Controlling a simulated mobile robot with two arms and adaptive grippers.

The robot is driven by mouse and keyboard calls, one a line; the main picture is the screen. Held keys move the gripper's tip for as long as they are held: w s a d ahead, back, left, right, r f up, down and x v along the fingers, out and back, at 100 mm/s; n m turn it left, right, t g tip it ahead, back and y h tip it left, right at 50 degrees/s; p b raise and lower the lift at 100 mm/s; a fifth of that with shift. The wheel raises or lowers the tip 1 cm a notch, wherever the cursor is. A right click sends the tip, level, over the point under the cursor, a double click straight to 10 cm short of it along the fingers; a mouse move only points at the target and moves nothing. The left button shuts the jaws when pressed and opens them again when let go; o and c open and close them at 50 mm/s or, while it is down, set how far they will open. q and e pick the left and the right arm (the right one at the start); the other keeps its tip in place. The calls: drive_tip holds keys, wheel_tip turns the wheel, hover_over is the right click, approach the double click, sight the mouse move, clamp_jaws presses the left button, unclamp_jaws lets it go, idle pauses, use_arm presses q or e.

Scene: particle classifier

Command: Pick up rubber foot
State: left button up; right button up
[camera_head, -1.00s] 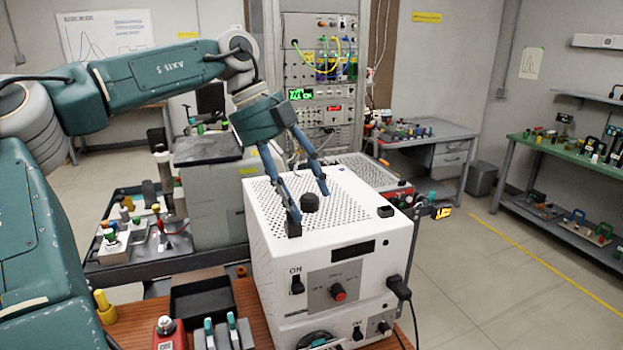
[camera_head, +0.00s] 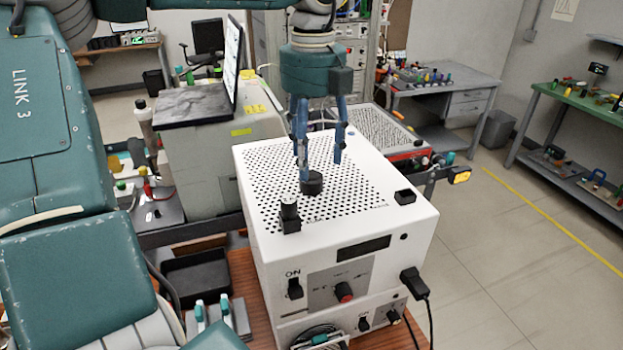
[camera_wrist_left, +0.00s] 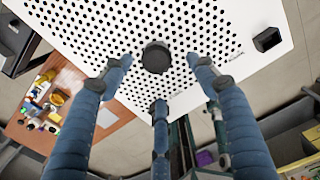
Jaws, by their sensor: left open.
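The rubber foot appears to be the short black round piece (camera_head: 312,183) lying on the perforated white top of a box-shaped instrument (camera_head: 345,225). In the left wrist view the same black round piece (camera_wrist_left: 156,57) lies among the holes. My left gripper (camera_head: 320,162) points down over it with its blue fingers spread and empty. In the left wrist view the fingertips (camera_wrist_left: 160,76) stand around and in front of the piece, and I see no grip on it. Whether any finger touches it, I cannot tell. My right gripper is not in view.
A black square block (camera_head: 404,196) sits at the top's right corner. A black knob-like part (camera_head: 290,213) stands near its front left corner. A black open tray (camera_head: 195,274) lies left of the instrument. A laptop (camera_head: 195,103) stands behind left.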

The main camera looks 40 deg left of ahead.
sight(311, 174)
use_arm(q)
drive_tip(key=f, duration=0.1)
drive_tip(key=f+p, duration=0.1)
drive_tip(key=f, duration=0.1)
drive_tip(key=a+f+p, duration=0.1)
drive_tip(key=shift+w+f, duration=0.25)
drive_tip(key=shift+d+f, duration=0.1)
drive_tip(key=shift+f, duration=0.35)
drive_tip(key=c, duration=1.3)
drive_tip(key=shift+o, duration=0.2)
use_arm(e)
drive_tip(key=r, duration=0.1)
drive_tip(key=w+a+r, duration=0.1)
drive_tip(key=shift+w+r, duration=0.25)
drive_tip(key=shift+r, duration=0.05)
